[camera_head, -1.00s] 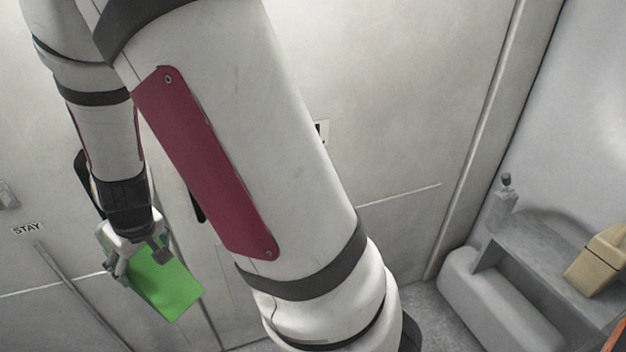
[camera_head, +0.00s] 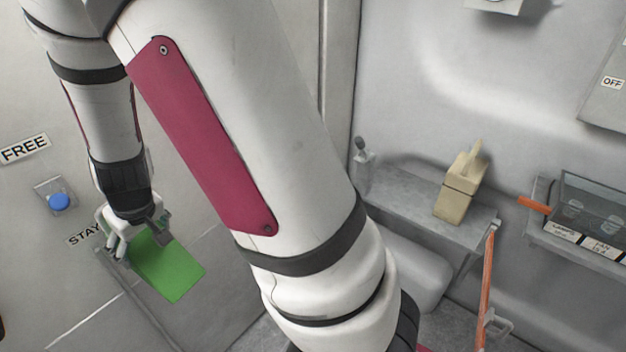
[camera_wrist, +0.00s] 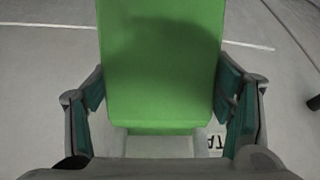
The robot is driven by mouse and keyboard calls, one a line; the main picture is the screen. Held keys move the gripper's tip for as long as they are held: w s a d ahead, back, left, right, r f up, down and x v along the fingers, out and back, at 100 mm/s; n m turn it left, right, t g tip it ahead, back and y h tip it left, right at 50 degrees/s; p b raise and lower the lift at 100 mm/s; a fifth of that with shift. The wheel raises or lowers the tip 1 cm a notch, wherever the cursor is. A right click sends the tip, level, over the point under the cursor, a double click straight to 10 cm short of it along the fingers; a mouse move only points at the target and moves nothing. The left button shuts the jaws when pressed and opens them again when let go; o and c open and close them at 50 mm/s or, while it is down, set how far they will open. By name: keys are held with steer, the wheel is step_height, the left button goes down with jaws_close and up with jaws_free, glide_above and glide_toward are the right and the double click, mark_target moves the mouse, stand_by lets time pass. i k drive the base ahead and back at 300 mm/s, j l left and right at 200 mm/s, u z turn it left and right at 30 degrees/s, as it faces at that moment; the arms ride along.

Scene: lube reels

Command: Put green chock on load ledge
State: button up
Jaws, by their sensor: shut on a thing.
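My gripper (camera_head: 137,240) is shut on the green chock (camera_head: 170,268), at the lower left of the head view. The chock hangs tilted below the fingers, in front of the wall panel. In the wrist view the chock (camera_wrist: 160,70) fills the middle, with a finger pad on either side of it. I cannot tell for sure which surface is the load ledge; no label for it is readable. A grey ledge (camera_head: 415,215) stands against the wall at the right, well apart from the gripper.
A beige block-shaped can (camera_head: 458,190) and a small grey fitting (camera_head: 363,165) stand on the grey ledge. Right of it are an orange bar (camera_head: 487,285) and a shelf with a dark clear bin (camera_head: 598,205). A blue button (camera_head: 59,201) is on the left wall near FREE and STAY labels.

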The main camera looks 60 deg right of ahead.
mark_target(400, 186)
steer(key=j+z, duration=0.1)
steer(key=z, duration=0.35)
steer(key=i+j+z, duration=0.1)
steer(key=z, duration=0.35)
steer(key=i+j+z, duration=0.15)
steer(key=j+z, duration=1.05)
steer(key=j, duration=0.25)
